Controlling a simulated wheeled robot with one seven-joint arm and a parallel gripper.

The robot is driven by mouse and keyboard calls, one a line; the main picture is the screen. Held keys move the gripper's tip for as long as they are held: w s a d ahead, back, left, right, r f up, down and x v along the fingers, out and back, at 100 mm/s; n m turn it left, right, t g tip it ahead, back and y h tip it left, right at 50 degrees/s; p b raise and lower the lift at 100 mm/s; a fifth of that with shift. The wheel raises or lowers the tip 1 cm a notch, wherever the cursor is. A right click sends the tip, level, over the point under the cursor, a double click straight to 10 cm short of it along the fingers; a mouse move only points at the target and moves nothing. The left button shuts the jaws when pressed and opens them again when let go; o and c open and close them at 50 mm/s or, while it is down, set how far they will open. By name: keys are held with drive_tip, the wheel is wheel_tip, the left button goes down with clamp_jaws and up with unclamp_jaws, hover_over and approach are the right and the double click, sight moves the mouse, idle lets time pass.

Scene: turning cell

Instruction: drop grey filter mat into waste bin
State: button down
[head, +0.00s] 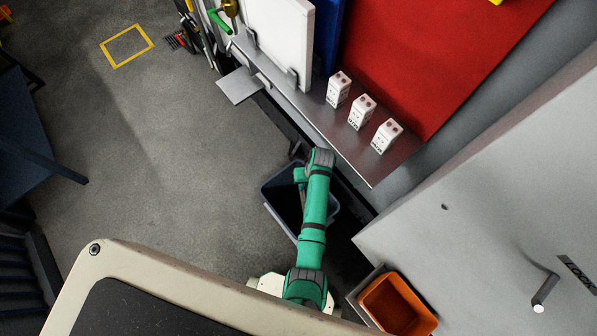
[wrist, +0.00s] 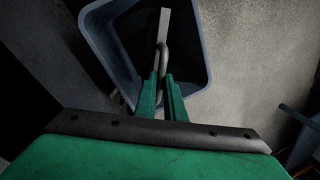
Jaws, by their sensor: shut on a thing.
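The waste bin (wrist: 100,50) is a blue-grey, open-topped box on the floor. It fills the upper middle of the wrist view, with a dark inside. In the head view the bin (head: 274,209) stands partly hidden under my green arm. My gripper (wrist: 161,80) is shut on a dark rounded loop. A narrow light grey strip, which looks like the grey filter mat (wrist: 164,25) seen nearly edge-on, extends beyond the loop. In the wrist view the mat lies over the bin's opening; its height above the rim is unclear. In the head view my arm hides the mat.
A metal shelf (head: 334,128) with several white boxes runs along the red panel (head: 420,60) beside the bin. An orange bin (head: 398,306) stands at lower right, near a grey cabinet (head: 500,200). Open floor (head: 170,150) lies left of the bin.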

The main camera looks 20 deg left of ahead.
drive_tip(key=c, duration=1.8)
unclamp_jaws()
drive_tip(key=shift+s+a, duration=0.1)
drive_tip(key=shift+o, duration=0.2)
drive_tip(key=shift+r, duration=0.15)
wheel_tip(320, 180, up, 10)
drive_tip(key=d, duration=0.2)
drive_tip(key=shift+w+r, duration=0.15)
drive_tip(key=shift+w, duration=0.3)
